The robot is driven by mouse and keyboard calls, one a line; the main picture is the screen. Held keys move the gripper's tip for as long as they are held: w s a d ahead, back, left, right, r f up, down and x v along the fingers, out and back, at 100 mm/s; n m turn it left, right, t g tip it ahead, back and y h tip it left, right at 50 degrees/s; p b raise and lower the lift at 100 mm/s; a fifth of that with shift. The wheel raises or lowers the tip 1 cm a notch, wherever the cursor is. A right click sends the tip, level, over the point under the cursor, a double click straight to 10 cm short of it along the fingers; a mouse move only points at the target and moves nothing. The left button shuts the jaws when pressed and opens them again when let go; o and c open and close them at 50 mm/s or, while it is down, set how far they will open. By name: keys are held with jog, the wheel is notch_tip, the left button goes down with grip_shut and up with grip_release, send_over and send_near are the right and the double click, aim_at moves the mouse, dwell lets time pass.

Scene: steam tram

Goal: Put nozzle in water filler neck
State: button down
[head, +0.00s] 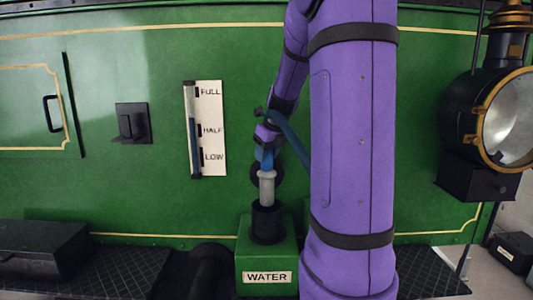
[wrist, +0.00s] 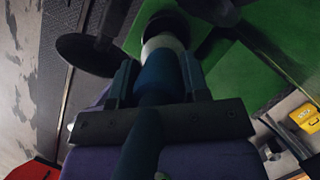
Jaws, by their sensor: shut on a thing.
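The nozzle has a pale grey lower part (head: 267,188) and a blue body (wrist: 158,72). It stands about upright over the black water filler neck (head: 267,224), which rises from a green box labelled WATER. The nozzle's lower end meets the neck's rim and its tip is hidden; I cannot tell how deep it sits. My gripper (head: 265,146) is shut on the nozzle's blue body, above the neck. In the wrist view my gripper's two fingers (wrist: 159,80) lie on either side of the blue body, with the pale part beyond them.
A blue hose (head: 290,138) runs from the nozzle behind my purple arm. A level gauge (head: 207,128) marked FULL, HALF and LOW is on the green tram side. A lamp (head: 503,118) is at right. A black box (head: 40,250) is at lower left.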

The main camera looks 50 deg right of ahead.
aim_at(267, 179)
jog(key=shift+f, duration=4.35)
jog(key=c, duration=0.5)
grip_release()
jog(key=v, duration=1.1)
jog(key=shift+w, duration=0.1)
